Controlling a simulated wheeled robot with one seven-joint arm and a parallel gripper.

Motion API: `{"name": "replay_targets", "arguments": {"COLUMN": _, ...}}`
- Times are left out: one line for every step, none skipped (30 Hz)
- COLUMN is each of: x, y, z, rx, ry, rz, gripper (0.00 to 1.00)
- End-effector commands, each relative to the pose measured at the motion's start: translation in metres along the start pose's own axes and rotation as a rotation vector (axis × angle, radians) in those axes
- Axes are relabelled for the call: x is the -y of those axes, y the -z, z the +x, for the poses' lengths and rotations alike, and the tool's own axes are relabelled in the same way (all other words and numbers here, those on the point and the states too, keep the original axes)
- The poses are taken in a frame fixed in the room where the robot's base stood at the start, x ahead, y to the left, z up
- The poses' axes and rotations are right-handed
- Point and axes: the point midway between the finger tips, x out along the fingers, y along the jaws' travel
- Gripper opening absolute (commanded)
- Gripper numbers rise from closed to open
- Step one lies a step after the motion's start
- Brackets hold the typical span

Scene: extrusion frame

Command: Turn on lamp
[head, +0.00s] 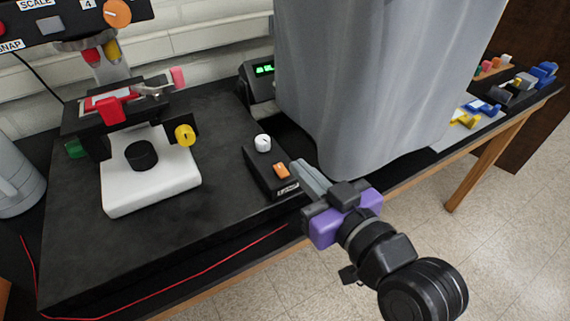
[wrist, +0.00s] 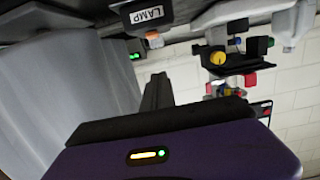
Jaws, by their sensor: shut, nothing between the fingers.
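A black lamp box (head: 264,178) with a "LAMP" label stands at the front edge of the black bench top. It has a white knob (head: 262,142) at its back and an orange rocker switch (head: 282,170) nearer the front. In the wrist view, turned upside down, the label (wrist: 146,15) and the orange switch (wrist: 152,34) show at the top. My gripper (head: 300,168) is shut and empty. Its fingertips are just right of the orange switch in the head view; whether they touch the box I cannot tell. The fingers also show in the wrist view (wrist: 157,88).
A grey draped cover (head: 370,90) rises close behind and right of my gripper. A device with a green display (head: 264,69) stands at the back. A stage with a white base (head: 150,190) and coloured knobs is at left. A red line (head: 190,272) runs along the bench front.

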Motion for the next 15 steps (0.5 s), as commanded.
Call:
{"name": "replay_targets", "arguments": {"x": 0.002, "y": 0.002, "z": 0.011, "rx": 0.001, "ry": 0.004, "rz": 0.0, "gripper": 0.0}}
{"name": "replay_targets", "arguments": {"x": 0.001, "y": 0.002, "z": 0.018, "rx": 0.0, "ry": 0.004, "rz": 0.001, "gripper": 0.0}}
{"name": "replay_targets", "arguments": {"x": 0.001, "y": 0.002, "z": 0.025, "rx": 0.0, "ry": 0.003, "rz": 0.001, "gripper": 0.0}}
{"name": "replay_targets", "arguments": {"x": 0.001, "y": 0.002, "z": 0.031, "rx": 0.0, "ry": 0.003, "rz": 0.001, "gripper": 0.0}}
{"name": "replay_targets", "arguments": {"x": 0.001, "y": 0.002, "z": 0.037, "rx": 0.0, "ry": 0.003, "rz": 0.0, "gripper": 0.0}}
{"name": "replay_targets", "arguments": {"x": 0.001, "y": 0.002, "z": 0.045, "rx": 0.0, "ry": 0.002, "rz": 0.0, "gripper": 0.0}}
{"name": "replay_targets", "arguments": {"x": 0.001, "y": 0.002, "z": 0.051, "rx": 0.0, "ry": 0.003, "rz": 0.0, "gripper": 0.0}}
{"name": "replay_targets", "arguments": {"x": 0.001, "y": 0.002, "z": 0.056, "rx": 0.001, "ry": 0.003, "rz": 0.001, "gripper": 0.0}}
{"name": "replay_targets", "arguments": {"x": 0.001, "y": 0.002, "z": 0.063, "rx": 0.0, "ry": 0.002, "rz": 0.001, "gripper": 0.0}}
{"name": "replay_targets", "arguments": {"x": 0.001, "y": -0.006, "z": 0.064, "rx": 0.005, "ry": 0.002, "rz": 0.002, "gripper": 0.0}}
{"name": "replay_targets", "arguments": {"x": 0.001, "y": -0.012, "z": 0.064, "rx": 0.005, "ry": 0.001, "rz": 0.001, "gripper": 0.0}}
{"name": "replay_targets", "arguments": {"x": 0.001, "y": -0.018, "z": 0.065, "rx": 0.006, "ry": 0.001, "rz": 0.001, "gripper": 0.0}}
{"name": "replay_targets", "arguments": {"x": 0.0, "y": -0.022, "z": 0.066, "rx": 0.004, "ry": 0.0, "rz": 0.001, "gripper": 0.0}}
{"name": "replay_targets", "arguments": {"x": 0.001, "y": -0.025, "z": 0.067, "rx": 0.003, "ry": 0.0, "rz": 0.002, "gripper": 0.0}}
{"name": "replay_targets", "arguments": {"x": 0.001, "y": -0.029, "z": 0.068, "rx": 0.003, "ry": 0.001, "rz": 0.001, "gripper": 0.0}}
